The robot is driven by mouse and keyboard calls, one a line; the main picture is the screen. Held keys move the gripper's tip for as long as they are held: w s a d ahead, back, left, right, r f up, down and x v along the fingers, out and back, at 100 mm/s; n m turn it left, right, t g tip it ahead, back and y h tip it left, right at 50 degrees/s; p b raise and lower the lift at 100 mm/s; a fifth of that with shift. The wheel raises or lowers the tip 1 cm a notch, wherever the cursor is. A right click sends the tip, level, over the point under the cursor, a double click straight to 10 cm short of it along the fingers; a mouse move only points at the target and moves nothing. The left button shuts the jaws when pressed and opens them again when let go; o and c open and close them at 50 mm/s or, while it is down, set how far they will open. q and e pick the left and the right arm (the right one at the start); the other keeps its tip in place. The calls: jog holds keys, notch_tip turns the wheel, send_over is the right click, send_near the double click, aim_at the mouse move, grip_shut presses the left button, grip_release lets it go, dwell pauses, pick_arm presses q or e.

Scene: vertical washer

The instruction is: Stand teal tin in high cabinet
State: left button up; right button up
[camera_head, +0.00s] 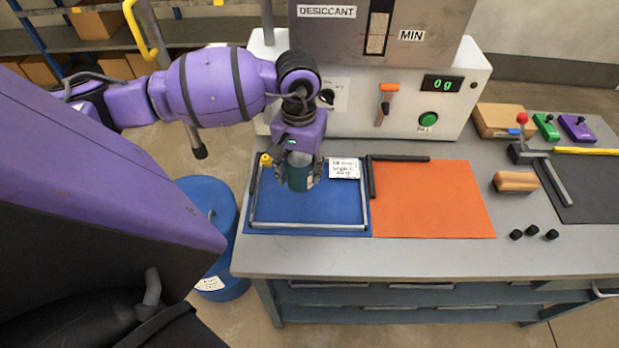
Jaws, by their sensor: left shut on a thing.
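The teal tin (299,176) is upright between the fingers of my left gripper (303,182). The gripper points down and is shut on it, hiding part of its sides. The tin is over the blue mat (275,217), inside a light rectangular frame (310,227). I cannot tell whether its base touches the mat. My right gripper is out of view. No high cabinet can be made out in this view.
The desiccant dispenser (455,75) stands close behind the gripper. A white label card (344,168) is just right of the tin. An orange mat (430,205) lies clear to the right. A blue drum (228,200) stands left of the bench.

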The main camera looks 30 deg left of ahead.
pick_arm(q)
jog(key=d+f, duration=0.3)
jog(key=shift+w+f, duration=0.1)
jog(key=shift+f, duration=0.05)
notch_tip(320, 180, down, 2)
jog(key=shift+f+p, duration=0.1)
jog(key=shift+p, duration=0.55)
jog(key=shift+a+f, duration=0.1)
jog(key=shift+f, duration=0.55)
jog(key=o, duration=1.3)
jog(key=shift+o, duration=0.2)
